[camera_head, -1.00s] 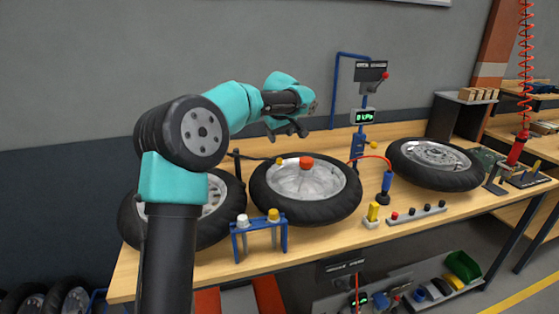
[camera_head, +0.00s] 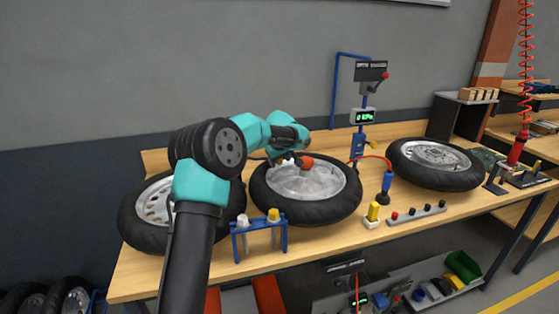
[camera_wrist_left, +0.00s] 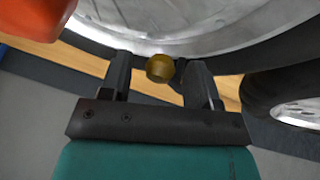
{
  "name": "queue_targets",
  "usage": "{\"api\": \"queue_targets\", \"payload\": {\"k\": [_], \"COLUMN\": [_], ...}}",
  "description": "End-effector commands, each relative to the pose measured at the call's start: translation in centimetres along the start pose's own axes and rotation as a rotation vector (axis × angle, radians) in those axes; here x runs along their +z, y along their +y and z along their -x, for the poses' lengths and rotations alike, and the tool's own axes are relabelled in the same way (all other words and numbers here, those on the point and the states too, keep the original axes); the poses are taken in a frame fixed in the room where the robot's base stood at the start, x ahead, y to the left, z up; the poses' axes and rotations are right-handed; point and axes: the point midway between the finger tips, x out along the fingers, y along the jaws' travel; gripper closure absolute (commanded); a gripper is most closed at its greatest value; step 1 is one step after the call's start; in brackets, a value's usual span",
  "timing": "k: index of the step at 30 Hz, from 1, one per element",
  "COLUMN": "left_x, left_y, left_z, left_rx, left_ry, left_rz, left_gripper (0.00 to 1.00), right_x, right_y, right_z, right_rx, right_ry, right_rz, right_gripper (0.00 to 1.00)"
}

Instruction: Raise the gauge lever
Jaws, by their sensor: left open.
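The gauge post (camera_head: 358,148) is blue and stands at the back of the bench, with a green-lit display (camera_head: 363,116). A lever with a red knob (camera_head: 385,76) sticks out right of the dark sign box at its top. A yellow knob (camera_head: 373,145) sits lower on the post. My left gripper (camera_head: 290,161) is over the middle wheel (camera_head: 326,212), apart from the post. In the left wrist view its open fingers (camera_wrist_left: 160,76) frame a brass-coloured cap (camera_wrist_left: 160,67) at the wheel rim; contact cannot be told. My right gripper is not in view.
A red-orange knob (camera_head: 307,163) at the wheel hub is close to my left gripper. Other wheels lie left (camera_head: 150,238) and right (camera_head: 435,164). A blue rack (camera_head: 259,228), a yellow block (camera_head: 373,213) and a button strip (camera_head: 416,214) stand at the front.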

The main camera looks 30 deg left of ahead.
Motion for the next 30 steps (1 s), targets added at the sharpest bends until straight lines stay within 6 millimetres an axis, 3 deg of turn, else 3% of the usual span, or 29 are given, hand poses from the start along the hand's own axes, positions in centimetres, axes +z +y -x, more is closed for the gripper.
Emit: {"api": "queue_targets", "payload": {"k": [7, 25, 30], "left_x": [0.0, 0.0, 0.0], "left_y": [0.01, 0.01, 0.02], "left_z": [-0.05, -0.01, -0.01], "left_rx": [0.0, 0.0, 0.0], "left_ry": [0.0, 0.0, 0.0], "left_rz": [0.0, 0.0, 0.0], "left_gripper": [0.44, 1.0, 1.0], "right_x": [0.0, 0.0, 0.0], "right_y": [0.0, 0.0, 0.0], "right_z": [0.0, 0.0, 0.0], "right_rx": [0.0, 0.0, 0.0], "right_ry": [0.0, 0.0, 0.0], "right_rz": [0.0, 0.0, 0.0], "right_gripper": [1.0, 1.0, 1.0]}}
